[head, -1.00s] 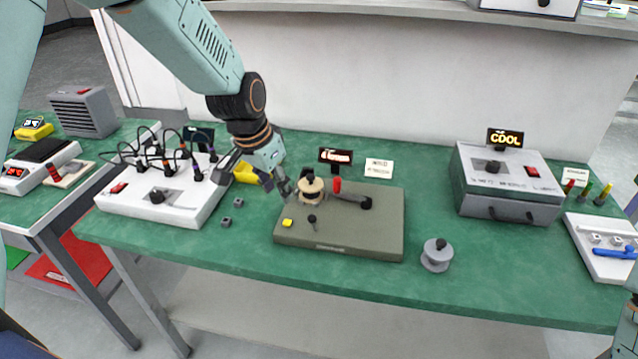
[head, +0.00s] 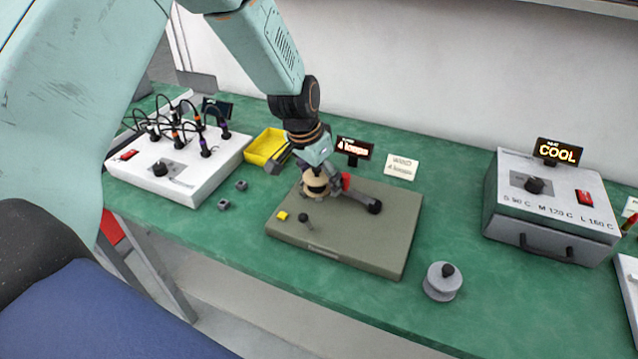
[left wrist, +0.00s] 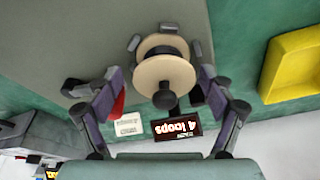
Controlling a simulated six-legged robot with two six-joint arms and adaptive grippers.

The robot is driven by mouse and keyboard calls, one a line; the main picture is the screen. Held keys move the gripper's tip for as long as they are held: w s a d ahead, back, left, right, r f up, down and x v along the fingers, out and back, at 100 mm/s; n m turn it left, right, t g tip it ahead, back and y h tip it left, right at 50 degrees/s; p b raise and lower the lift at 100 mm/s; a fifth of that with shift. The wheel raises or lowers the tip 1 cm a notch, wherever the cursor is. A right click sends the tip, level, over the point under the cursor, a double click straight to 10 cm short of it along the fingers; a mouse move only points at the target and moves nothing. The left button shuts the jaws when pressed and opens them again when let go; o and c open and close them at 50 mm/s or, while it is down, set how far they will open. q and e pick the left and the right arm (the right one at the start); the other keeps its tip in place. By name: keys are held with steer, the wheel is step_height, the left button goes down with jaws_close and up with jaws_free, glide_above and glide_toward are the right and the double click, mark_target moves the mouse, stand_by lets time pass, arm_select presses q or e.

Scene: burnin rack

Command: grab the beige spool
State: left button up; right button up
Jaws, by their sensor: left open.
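The beige spool (head: 316,187) has a dark band around its middle and stands on the grey-green winder base (head: 345,250), near its back left. It also shows in the left wrist view (left wrist: 165,80), seen from above with a dark knob. My left gripper (head: 318,180) is over the spool; in the left wrist view (left wrist: 163,70) its open fingers lie on both sides of the spool. I cannot tell whether they touch it. The near side of the spool is partly hidden by the gripper in the head view. My right gripper is not in view.
A crank arm with a black knob (head: 375,207) lies right of the spool. A grey spool (head: 442,281) stands right of the base. A yellow bin (head: 265,147), white cable box (head: 170,170) and COOL oven box (head: 550,205) stand around.

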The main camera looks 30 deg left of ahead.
arm_select(q)
steer(key=shift+r, duration=0.2)
steer(key=shift+s+a, duration=0.25)
steer(key=shift+a, duration=0.2)
steer(key=shift+c, duration=0.9)
steer(key=shift+d+f, duration=0.1)
steer(key=shift+d, duration=0.2)
steer(key=c, duration=0.4)
steer(key=shift+a, duration=0.25)
steer(key=c, duration=0.6)
steer(key=shift+d, duration=0.1)
steer(key=shift+c, duration=0.8)
steer(key=shift+d, duration=0.1)
